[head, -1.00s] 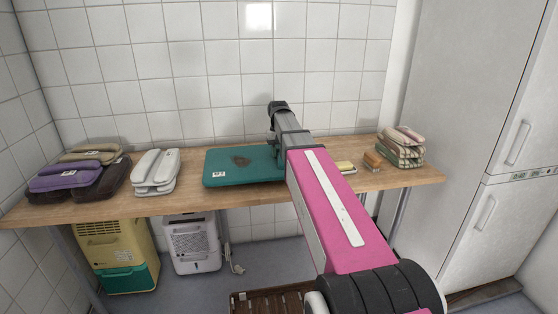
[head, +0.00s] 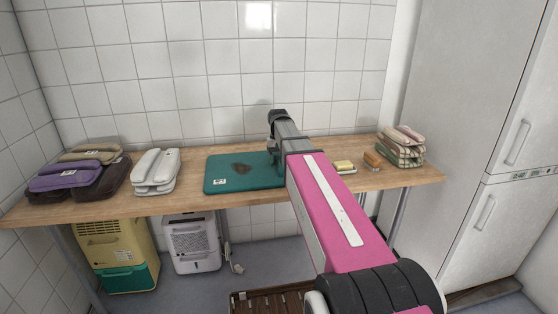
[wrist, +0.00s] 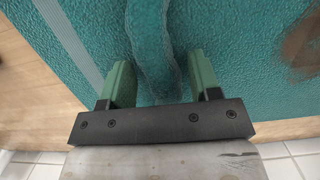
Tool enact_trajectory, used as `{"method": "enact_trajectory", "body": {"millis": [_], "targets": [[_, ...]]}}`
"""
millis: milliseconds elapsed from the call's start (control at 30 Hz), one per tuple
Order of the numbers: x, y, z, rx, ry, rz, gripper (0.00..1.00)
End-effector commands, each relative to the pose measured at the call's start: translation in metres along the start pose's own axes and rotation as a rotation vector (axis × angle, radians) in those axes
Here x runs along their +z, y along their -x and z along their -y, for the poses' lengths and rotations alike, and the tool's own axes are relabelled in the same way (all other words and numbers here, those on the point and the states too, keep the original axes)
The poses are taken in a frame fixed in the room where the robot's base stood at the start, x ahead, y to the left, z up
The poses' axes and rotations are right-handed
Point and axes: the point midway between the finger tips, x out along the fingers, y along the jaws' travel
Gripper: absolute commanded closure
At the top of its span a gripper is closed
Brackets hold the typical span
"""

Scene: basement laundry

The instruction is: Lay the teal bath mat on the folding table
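The teal bath mat (head: 222,168) lies flat on the folding table (head: 190,190), left of my arm, with a brown stain and a small white label on top. In the wrist view the mat (wrist: 235,40) fills most of the picture, and the stain shows at the right. My gripper (wrist: 160,65) is at the mat's near edge with its green fingers apart, one on each side of a raised teal ridge. Slim gaps show between the fingers and the ridge. In the head view my gripper (head: 275,155) is at the mat's right end, its fingertips mostly hidden.
Left of the mat are a pale folded bundle (head: 155,172) and a purple, brown and beige pile (head: 65,178). Right of my arm lie a yellow block (head: 344,167), an orange-brown block (head: 372,159) and a checked folded stack (head: 402,147). A tiled wall (head: 180,70) stands behind.

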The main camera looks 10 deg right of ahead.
Motion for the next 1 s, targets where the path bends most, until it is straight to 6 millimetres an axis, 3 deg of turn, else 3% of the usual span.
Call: {"method": "enact_trajectory", "body": {"millis": [233,700,1000], "targets": [[-0.001,0.019,0.000,0.000,0.000,-0.001,0.43],[-0.001,0.101,0.000,0.000,0.000,-0.002,0.43],[0.000,0.122,0.000,0.000,0.000,0.000,0.43]]}}
